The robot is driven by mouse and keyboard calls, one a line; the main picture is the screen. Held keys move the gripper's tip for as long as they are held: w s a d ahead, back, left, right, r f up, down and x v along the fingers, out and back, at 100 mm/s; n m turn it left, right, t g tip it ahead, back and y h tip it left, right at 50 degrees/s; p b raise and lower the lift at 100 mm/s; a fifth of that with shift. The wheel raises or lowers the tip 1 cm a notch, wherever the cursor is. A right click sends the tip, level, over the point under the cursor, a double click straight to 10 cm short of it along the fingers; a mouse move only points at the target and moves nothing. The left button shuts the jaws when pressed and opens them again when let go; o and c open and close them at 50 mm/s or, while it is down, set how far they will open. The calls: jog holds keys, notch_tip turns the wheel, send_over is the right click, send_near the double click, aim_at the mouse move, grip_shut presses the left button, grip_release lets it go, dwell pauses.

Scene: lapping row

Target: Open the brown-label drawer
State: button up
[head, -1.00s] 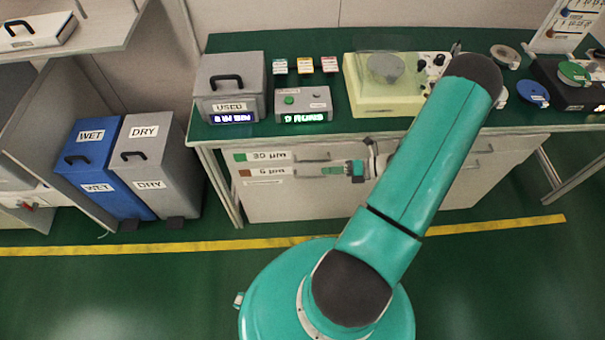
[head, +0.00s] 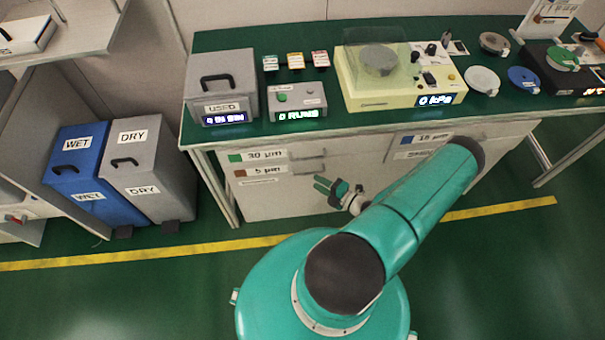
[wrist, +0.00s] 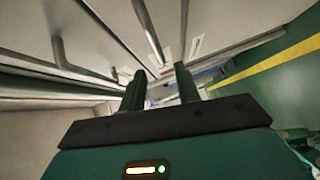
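The brown-label drawer (head: 262,171) is the lower of two stacked fronts on the left of the bench. It looks shut, flush with the cabinet. The green-label 30 µm drawer (head: 258,156) is directly above it. My gripper (head: 321,184) is in front of the cabinet, to the right of and slightly below the brown label, with its fingers pointing left. In the wrist view, the two fingers (wrist: 160,88) are apart with nothing visible between them. Bar handles (wrist: 62,55) show beyond them there; I cannot tell which drawer each belongs to.
A blue-label 15 µm drawer (head: 433,139) is further right, partly behind my arm. The bench top (head: 340,127) holds a USED box (head: 222,85) and a yellow machine (head: 385,95). WET (head: 80,165) and DRY (head: 148,165) bins stand left. The floor ahead is clear.

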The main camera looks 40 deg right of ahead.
aim_at(303, 174)
jog(key=x, duration=0.7)
jog(key=shift+w, duration=0.4)
grip_shut()
